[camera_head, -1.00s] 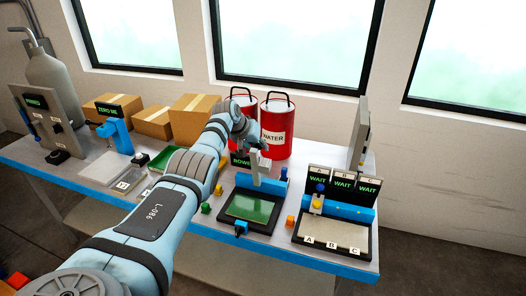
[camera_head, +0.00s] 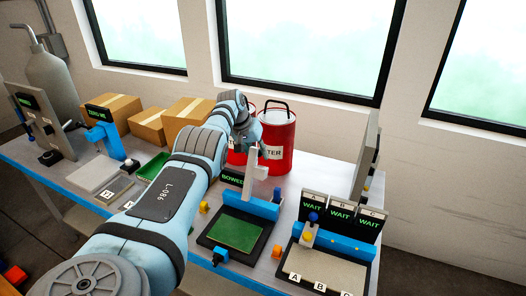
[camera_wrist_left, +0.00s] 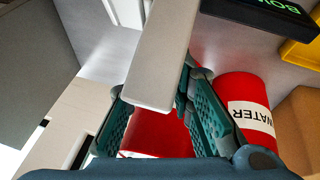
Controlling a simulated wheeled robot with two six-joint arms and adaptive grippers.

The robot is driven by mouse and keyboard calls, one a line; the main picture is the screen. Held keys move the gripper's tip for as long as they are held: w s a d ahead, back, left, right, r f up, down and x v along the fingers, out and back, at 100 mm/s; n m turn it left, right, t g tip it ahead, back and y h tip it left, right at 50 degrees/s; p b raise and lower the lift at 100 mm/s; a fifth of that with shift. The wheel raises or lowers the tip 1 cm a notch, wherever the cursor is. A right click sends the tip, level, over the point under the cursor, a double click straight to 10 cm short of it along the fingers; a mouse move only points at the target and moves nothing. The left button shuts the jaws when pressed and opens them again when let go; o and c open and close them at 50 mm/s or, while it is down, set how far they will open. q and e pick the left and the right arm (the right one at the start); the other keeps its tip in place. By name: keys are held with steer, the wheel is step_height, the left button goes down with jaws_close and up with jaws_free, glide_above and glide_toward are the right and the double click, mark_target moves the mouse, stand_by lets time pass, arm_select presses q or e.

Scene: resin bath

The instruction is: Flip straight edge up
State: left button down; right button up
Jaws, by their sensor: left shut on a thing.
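The straight edge, a light grey flat bar (camera_head: 252,166), hangs roughly upright below my left gripper (camera_head: 250,138) at the back of the bench. In the left wrist view the bar (camera_wrist_left: 163,55) runs between the two green-grey fingers of my left gripper (camera_wrist_left: 165,118), which is shut on it. Its far end leaves the top of that picture. It shows beside the black display reading "BOWED" (camera_head: 232,178), behind the station with the green plate (camera_head: 236,233). The head view does not show clearly whether it touches the station. My right gripper is not in view.
Red water drums (camera_head: 277,140) stand close behind the gripper. To the right are a tray marked A, B, C (camera_head: 330,268) and three "WAIT" displays (camera_head: 340,217). Cardboard boxes (camera_head: 148,126) stand at the back left. Small coloured blocks lie around the station.

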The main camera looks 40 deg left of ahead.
arm_select(q)
steer(key=shift+f, duration=0.1)
steer(key=c, duration=1.4)
jaws_free()
steer(key=v, duration=1.2)
steer(key=shift+w+a, duration=0.1)
steer(key=shift+w, duration=0.1)
